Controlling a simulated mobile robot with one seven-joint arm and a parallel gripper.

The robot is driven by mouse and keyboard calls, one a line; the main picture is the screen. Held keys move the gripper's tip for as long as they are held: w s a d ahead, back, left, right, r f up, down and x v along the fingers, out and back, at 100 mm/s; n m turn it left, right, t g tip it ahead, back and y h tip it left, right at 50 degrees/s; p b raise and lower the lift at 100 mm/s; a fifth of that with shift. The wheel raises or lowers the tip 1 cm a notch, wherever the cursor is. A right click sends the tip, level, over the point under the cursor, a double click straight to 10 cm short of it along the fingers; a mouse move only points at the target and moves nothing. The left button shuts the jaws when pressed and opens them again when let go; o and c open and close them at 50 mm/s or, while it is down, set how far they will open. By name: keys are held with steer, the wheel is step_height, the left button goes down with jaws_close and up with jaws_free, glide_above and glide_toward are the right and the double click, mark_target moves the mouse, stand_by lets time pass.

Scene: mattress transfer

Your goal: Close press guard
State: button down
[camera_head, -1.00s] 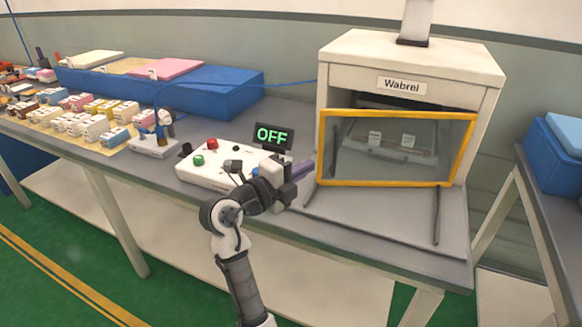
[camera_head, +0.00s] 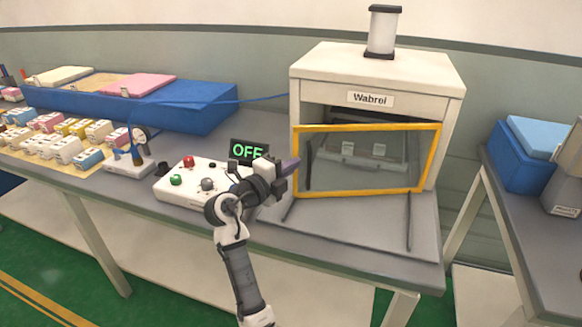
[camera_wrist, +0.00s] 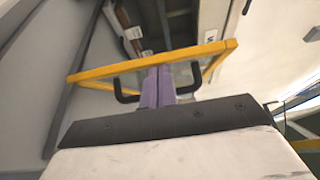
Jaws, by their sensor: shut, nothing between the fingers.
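The press guard (camera_head: 367,160) is a clear panel in a yellow frame. It hangs across the front of the white press (camera_head: 306,90), with a dark gap open above its top edge. My gripper (camera_head: 291,166) is at the guard's left edge in the head view, with purple fingers pointing toward it. In the wrist view the shut, empty fingers (camera_wrist: 158,88) overlap the guard's yellow bar (camera_wrist: 110,70) and lie between the ends of a black handle (camera_wrist: 126,94). I cannot tell whether they touch it. The handle's middle is hidden behind the fingers.
A control box (camera_head: 180,194) with red and green buttons stands left of the press, beside an OFF display (camera_head: 248,150). Small boxes (camera_head: 60,148) and a blue block (camera_head: 205,118) lie farther left.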

steer(key=w+b, duration=0.7)
steer(key=w, duration=0.3)
steer(key=shift+w+b, duration=0.3)
steer(key=shift+w, duration=0.05)
